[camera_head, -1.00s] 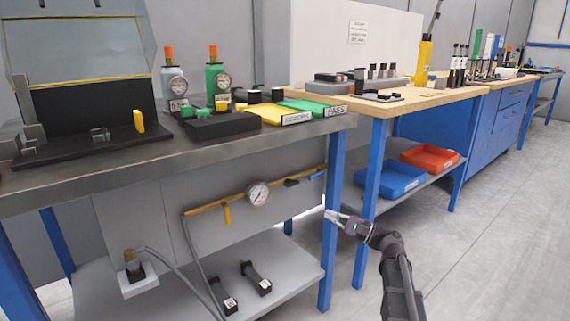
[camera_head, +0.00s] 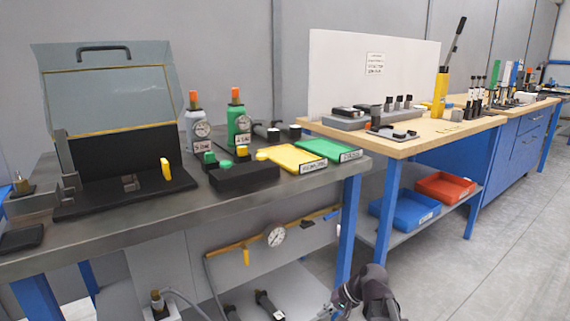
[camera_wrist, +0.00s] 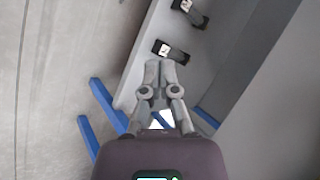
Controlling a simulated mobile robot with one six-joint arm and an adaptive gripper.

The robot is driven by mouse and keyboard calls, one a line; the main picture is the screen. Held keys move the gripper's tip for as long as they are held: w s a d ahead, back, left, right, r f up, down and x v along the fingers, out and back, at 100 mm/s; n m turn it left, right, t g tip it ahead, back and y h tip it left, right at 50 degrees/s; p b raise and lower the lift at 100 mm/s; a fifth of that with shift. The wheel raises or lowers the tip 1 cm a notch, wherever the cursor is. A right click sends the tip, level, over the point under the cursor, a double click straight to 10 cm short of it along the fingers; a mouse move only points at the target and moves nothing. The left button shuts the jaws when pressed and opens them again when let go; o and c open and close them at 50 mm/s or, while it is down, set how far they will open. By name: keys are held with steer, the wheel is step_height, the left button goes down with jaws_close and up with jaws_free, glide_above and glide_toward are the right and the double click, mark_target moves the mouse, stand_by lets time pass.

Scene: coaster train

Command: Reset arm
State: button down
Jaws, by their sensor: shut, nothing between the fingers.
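My gripper (camera_wrist: 158,68) shows in the wrist view with its two grey fingers together and nothing between them. In that view the fingertips lie near the edge of the grey lower shelf (camera_wrist: 205,68), seen from above. A black block with a white label (camera_wrist: 171,51) is just beyond the fingertips, apart from them as far as I can tell. A second labelled block (camera_wrist: 190,12) lies farther up. In the head view my arm is folded low at the bottom edge, and the fingers are hard to make out there.
The grey workbench (camera_head: 300,189) carries a black tester with a raised clear lid (camera_head: 120,100), green and yellow trays and two bottles. A blue leg (camera_head: 349,225) stands close to my arm. A wooden bench with blue and red bins stands behind. The floor (camera_head: 470,275) at right is clear.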

steer(key=shift+s+d+r+n+g+h+p, duration=1)
steer(key=shift+s+d+n+h+p, duration=0.8)
steer(key=shift+s+d+h+p, duration=1.55)
step_height(320, 180, up, 38)
steer(key=p, duration=3.6)
steer(key=shift+s+a+h, duration=0.25)
steer(key=shift+a+h, duration=0.15)
steer(key=shift+h, duration=0.05)
steer(key=shift+f, duration=0.15)
